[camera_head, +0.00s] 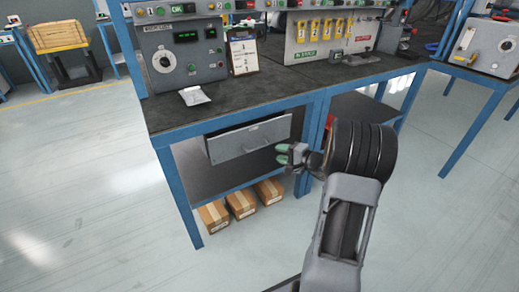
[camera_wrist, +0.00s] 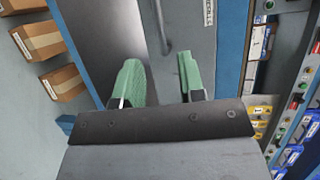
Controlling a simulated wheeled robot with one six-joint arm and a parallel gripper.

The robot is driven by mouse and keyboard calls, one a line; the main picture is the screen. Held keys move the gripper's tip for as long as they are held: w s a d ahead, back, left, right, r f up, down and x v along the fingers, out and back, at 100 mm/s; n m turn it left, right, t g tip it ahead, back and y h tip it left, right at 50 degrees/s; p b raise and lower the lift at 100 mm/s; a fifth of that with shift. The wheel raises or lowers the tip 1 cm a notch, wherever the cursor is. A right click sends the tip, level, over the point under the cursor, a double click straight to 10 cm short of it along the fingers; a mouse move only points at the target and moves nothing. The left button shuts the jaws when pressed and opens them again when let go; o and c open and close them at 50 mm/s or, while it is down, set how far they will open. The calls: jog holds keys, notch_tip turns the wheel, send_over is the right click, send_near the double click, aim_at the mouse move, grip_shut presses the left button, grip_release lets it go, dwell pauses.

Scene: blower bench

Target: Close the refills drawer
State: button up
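The grey drawer (camera_head: 238,145) hangs under the bench top in the head view, its front standing out a little from the bench frame. A bar handle (camera_head: 262,145) runs along its front. My gripper (camera_head: 284,154) is just in front of the drawer's right end, its green fingertips apart with nothing visible between them. In the wrist view the open fingers (camera_wrist: 160,82) point toward the drawer front (camera_wrist: 196,38), with the handle (camera_wrist: 161,26) ahead of them. A label on the front is only partly readable. I cannot tell whether the fingers touch the drawer.
Blue bench legs (camera_head: 180,190) frame the drawer. Several cardboard boxes (camera_head: 242,203) stand below it; they also show in the wrist view (camera_wrist: 40,40). A meter unit (camera_head: 180,55) and clipboard (camera_head: 243,52) stand on the bench top (camera_head: 250,95). The floor in front is clear.

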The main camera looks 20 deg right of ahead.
aim_at(261, 147)
jog(key=b+x, duration=0.2)
jog(key=x, duration=0.8)
jog(key=shift+a+f, duration=0.1)
jog(key=shift+c, duration=0.3)
grip_shut()
